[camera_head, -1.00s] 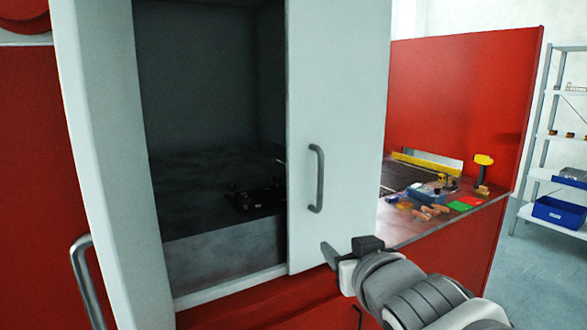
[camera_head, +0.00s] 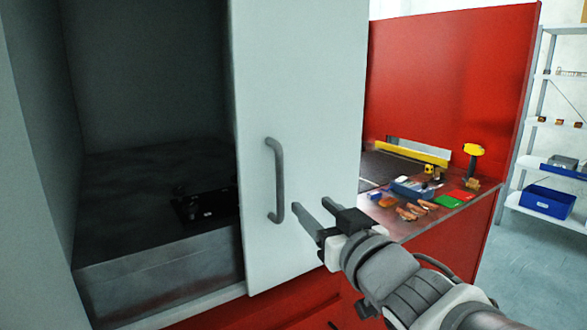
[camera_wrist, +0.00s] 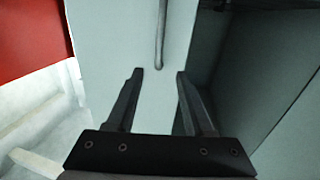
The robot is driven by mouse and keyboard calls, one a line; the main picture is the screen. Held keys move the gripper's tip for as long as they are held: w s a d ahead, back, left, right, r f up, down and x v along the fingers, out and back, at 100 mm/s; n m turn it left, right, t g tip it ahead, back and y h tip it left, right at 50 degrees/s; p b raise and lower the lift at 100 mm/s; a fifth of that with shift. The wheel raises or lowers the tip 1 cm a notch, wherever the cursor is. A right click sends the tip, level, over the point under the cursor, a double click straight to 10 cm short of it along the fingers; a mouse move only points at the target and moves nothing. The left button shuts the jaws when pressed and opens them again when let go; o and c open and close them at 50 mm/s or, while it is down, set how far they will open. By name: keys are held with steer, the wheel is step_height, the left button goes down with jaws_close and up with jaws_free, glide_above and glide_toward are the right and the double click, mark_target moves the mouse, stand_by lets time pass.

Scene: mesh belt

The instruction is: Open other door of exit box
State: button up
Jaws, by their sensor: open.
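The exit box's right-hand door (camera_head: 300,110) is a pale panel beside the dark opening. It carries a grey vertical bar handle (camera_head: 277,180). My gripper (camera_head: 311,208) is open and empty, just right of the handle's lower end in the head view. In the wrist view, the handle (camera_wrist: 161,35) hangs ahead of my gripper (camera_wrist: 159,74), lined up with the gap between the two fingers. I see no contact with it. The other door (camera_head: 22,215) stands open at the left edge. The dark interior (camera_head: 150,85) of the box shows between the doors.
A black fixture (camera_head: 205,205) sits inside the box. Right of it, a red panel (camera_head: 450,90) backs a bench with a blue box (camera_head: 412,188), a yellow-headed tool (camera_head: 473,150) and several small items. A shelf rack with a blue bin (camera_head: 548,201) stands far right.

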steer(key=w, duration=0.1)
steer(key=p, duration=0.6)
glide_toward(281, 174)
steer(key=x, duration=1.1)
steer(key=shift+p, duration=0.3)
jaws_close()
stand_by(1.0)
